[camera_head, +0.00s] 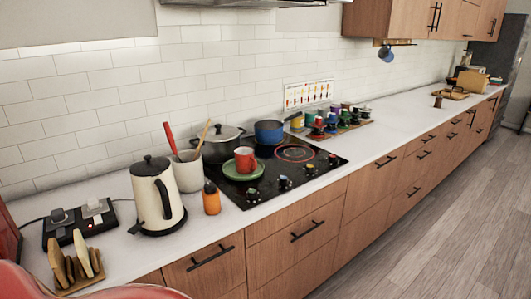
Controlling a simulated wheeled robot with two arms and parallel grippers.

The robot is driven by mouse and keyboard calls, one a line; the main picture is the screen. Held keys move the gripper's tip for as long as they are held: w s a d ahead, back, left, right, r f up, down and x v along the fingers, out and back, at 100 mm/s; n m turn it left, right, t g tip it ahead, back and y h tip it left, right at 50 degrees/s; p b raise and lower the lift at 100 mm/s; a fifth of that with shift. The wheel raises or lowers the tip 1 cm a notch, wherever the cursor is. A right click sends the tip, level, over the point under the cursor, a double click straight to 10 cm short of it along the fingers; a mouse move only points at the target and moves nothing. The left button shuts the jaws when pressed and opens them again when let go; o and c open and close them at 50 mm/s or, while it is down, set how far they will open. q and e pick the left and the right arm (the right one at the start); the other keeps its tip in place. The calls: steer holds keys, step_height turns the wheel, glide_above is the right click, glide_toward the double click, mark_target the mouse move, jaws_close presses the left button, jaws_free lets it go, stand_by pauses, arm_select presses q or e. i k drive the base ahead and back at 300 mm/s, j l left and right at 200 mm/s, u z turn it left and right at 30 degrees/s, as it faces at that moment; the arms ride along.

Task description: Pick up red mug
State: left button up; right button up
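The red mug (245,160) stands upright on a green plate (231,170) on the black cooktop (262,194). The plate lies at the cooktop's left part, in front of a dark lidded pot. Neither of my grippers shows in the head view, so nothing is seen touching the mug. A red curved surface fills the bottom left corner; I cannot tell what it is.
A cream kettle (157,198), an orange bottle (211,198) and a utensil crock (187,171) stand left of the plate. A dark pot (222,146) and a blue pan (269,132) are behind. Several small cups (333,121) stand right. The counter's right stretch (400,115) is mostly clear.

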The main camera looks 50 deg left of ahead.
mark_target(246, 162)
steer(key=i+l+u, duration=0.1)
steer(key=i+u, duration=0.4)
steer(key=i+l+u, duration=0.2)
steer(key=u, duration=0.3)
steer(key=i+l+u, duration=0.7)
steer(key=l+u, duration=0.3)
steer(key=j, duration=0.1)
